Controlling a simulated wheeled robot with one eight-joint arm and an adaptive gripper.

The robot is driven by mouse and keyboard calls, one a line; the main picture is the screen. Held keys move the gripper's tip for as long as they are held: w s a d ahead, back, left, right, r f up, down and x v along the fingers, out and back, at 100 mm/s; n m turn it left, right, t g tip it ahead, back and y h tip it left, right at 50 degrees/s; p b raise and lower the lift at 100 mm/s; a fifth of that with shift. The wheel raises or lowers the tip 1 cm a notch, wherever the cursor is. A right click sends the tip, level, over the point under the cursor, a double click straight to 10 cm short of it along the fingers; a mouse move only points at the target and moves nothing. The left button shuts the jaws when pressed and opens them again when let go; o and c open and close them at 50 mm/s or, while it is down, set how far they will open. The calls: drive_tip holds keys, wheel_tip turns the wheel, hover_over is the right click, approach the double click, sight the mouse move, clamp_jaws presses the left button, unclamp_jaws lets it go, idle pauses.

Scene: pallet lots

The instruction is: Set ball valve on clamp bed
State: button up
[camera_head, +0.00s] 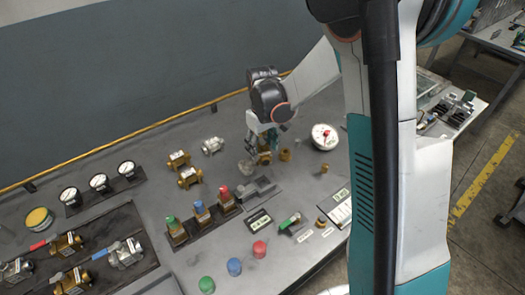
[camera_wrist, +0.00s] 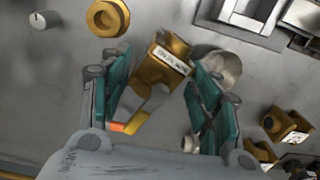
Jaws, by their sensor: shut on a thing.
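My gripper (camera_head: 262,148) is over the bench in the head view, and its two teal fingers (camera_wrist: 160,92) show in the wrist view. It is shut on a brass ball valve (camera_wrist: 158,66) with a white label, which sits tilted between the fingers. An orange tip shows low between the fingers. In the head view the held valve (camera_head: 265,158) is partly hidden by the gripper. A grey fixture (camera_head: 258,192), which looks like the clamp bed, lies just in front of the gripper. Part of a light metal fixture (camera_wrist: 250,15) shows at the wrist view's top right.
Brass fittings (camera_head: 190,177) and a silver one (camera_head: 212,145) stand left of the gripper. A brass ring (camera_head: 285,155) and a round gauge (camera_head: 324,136) are to its right. A rack of colour-topped valves (camera_head: 202,215) stands left of the fixture. Coloured caps (camera_head: 234,267) line the front.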

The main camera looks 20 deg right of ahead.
drive_tip(key=shift+r, duration=0.1)
wheel_tip(320, 180, up, 20)
drive_tip(key=p, duration=0.6)
